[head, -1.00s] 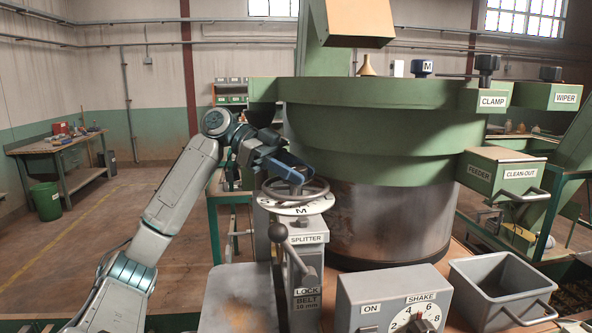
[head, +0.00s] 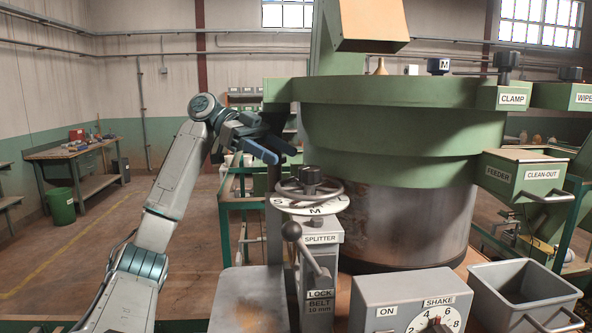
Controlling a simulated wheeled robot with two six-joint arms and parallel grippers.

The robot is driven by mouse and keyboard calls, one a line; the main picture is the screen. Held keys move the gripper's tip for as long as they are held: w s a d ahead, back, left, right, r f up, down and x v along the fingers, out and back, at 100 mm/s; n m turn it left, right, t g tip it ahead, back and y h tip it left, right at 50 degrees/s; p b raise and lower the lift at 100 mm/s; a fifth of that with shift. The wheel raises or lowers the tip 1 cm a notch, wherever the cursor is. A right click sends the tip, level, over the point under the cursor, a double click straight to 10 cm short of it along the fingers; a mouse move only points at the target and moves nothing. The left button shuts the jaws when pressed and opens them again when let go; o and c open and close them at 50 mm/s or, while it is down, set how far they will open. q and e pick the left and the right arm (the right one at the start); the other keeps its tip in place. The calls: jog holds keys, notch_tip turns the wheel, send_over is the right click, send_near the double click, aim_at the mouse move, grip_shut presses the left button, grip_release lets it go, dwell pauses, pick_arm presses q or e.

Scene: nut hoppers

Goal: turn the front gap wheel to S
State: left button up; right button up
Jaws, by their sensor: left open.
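The front wheel is a dark handwheel (head: 310,187) with a knobbed hub, on top of the grey post labelled SPLITTER (head: 320,239). Under it lies a white lettered dial (head: 316,209); M faces me at the front and S is to its left. No label reading "gap" is legible. My left gripper (head: 280,153) is open and empty, above and left of the wheel, apart from it. Its blue finger shows clearly; the other is dark against the background. My right gripper is out of view.
A lock lever with a round black knob (head: 291,231) stands in front of the post. The big green bowl (head: 390,130) is close behind and right. A grey control box (head: 410,303) and a grey bin (head: 525,292) are at the front right.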

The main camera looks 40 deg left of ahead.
pick_arm(q)
jog(key=v, duration=0.2)
jog(key=shift+a+r, duration=0.2)
jog(key=shift+a, duration=0.05)
jog(key=n+t+y+b, duration=0.6)
jog(key=n+t+y, duration=0.35)
jog(key=n, duration=0.25)
send_near(308, 168)
jog(key=shift+g+y, duration=0.25)
jog(key=shift+y, duration=0.1)
jog(key=p+x, duration=0.1)
jog(key=x, duration=0.2)
jog(key=p+x, duration=0.1)
jog(key=x, duration=0.2)
jog(key=p+x, duration=0.1)
jog(key=x, duration=0.2)
jog(key=shift+w+d+r+p, duration=0.25)
jog(key=shift+w+p, duration=0.15)
jog(key=shift+w, duration=0.1)
jog(key=shift+w+f, duration=0.3)
jog(key=shift+w, duration=0.1)
